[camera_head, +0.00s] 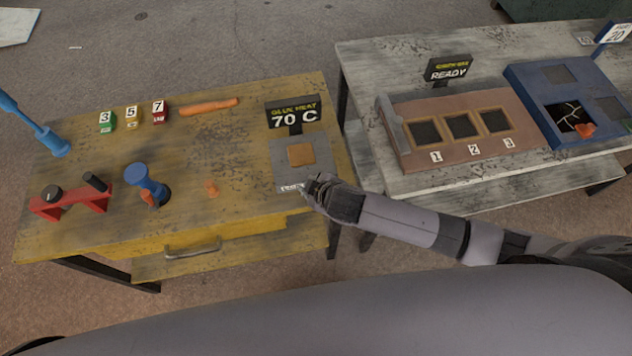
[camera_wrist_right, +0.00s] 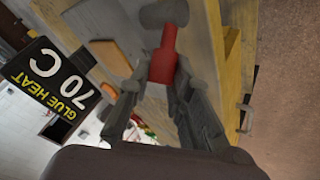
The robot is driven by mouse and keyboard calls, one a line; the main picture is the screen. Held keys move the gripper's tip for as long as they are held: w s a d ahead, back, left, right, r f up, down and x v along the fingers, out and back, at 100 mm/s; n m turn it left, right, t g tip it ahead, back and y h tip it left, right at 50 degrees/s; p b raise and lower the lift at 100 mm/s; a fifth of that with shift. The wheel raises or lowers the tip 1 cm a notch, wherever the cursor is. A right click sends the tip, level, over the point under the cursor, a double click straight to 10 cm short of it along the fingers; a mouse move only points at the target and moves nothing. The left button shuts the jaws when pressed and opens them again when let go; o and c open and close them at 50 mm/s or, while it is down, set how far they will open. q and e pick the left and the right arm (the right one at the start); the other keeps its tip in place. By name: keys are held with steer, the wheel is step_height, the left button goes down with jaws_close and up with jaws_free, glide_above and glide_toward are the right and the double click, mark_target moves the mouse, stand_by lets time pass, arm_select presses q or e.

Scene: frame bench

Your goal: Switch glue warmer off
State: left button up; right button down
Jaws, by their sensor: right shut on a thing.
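The glue warmer (camera_head: 287,172) is a grey plate with an orange-brown square pad (camera_head: 300,154), at the right end of the yellow bench. Its dark sign (camera_head: 293,115) reads "GLUE HEAT 70 C"; the sign also shows in the right wrist view (camera_wrist_right: 52,80). My right gripper (camera_head: 308,189) is at the warmer's front edge. In the right wrist view my right gripper (camera_wrist_right: 158,80) is shut on a red handle (camera_wrist_right: 165,58), which looks like the warmer's switch. In the head view the gripper hides this handle. My left gripper is not in view.
The yellow bench (camera_head: 215,150) holds a red block stand (camera_head: 70,202), a blue spool-shaped piece (camera_head: 147,184), numbered tags and an orange stick (camera_head: 208,107). A drawer handle (camera_head: 193,249) juts from its front. A grey bench (camera_head: 400,65) with a "READY" sign stands right.

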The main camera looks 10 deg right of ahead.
steer(key=shift+a+f+h, duration=0.1)
steer(key=shift+a+h, duration=0.05)
steer(key=shift+h, duration=0.25)
steer(key=shift+f, duration=0.1)
steer(key=c, duration=1.4)
jaws_free()
steer(key=shift+c, duration=0.2)
steer(key=v, duration=1.2)
